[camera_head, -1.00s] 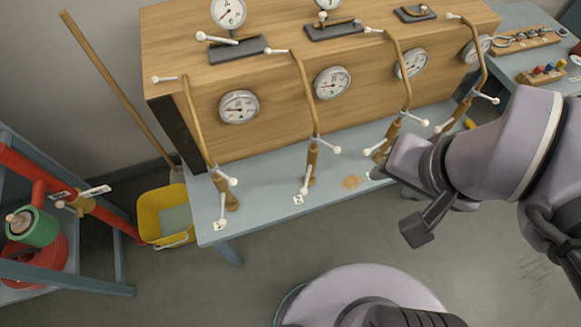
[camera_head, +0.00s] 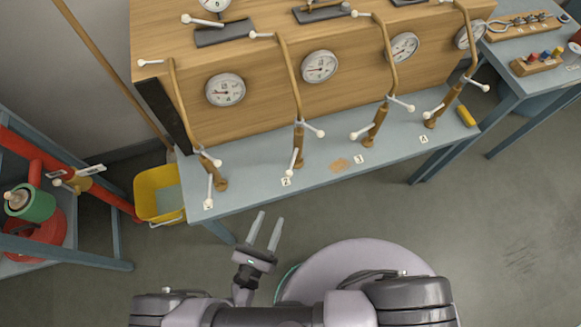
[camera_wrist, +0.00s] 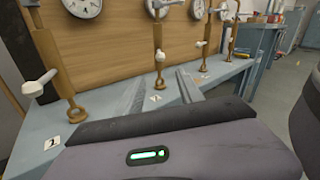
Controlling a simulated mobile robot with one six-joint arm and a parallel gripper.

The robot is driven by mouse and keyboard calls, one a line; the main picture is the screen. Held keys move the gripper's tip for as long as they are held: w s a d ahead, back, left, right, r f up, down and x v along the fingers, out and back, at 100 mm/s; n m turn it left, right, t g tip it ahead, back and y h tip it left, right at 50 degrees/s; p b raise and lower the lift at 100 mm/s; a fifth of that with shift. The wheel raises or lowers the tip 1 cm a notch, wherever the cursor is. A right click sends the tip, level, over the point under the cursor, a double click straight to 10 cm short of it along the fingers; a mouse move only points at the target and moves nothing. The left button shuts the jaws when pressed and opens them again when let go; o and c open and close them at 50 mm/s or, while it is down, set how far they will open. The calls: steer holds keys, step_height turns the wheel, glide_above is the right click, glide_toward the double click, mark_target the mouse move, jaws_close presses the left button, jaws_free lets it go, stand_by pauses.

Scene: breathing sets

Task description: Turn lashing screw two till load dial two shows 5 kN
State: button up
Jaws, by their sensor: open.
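Several brown lashing screws with white-tipped handles stand in a row on the grey-blue bench. My gripper (camera_head: 270,217) is open and empty, in front of the bench, apart from all screws.
A yellow bucket (camera_head: 160,196) and a leaning wooden pole (camera_head: 110,70) stand left of the bench. A shelf with red equipment (camera_head: 45,225) is at far left. A side table (camera_head: 520,75) with tools is at right. The floor before the bench is clear.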

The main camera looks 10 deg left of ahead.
mark_target(289, 173)
steer(key=w, duration=0.5)
steer(key=w+d+b, duration=0.1)
steer(key=w, duration=0.5)
steer(key=w+d+b, duration=0.1)
steer(key=w, duration=0.4)
steer(key=shift+w, duration=0.15)
steer(key=shift+c, duration=0.2)
jaws_close()
stand_by(0.3)
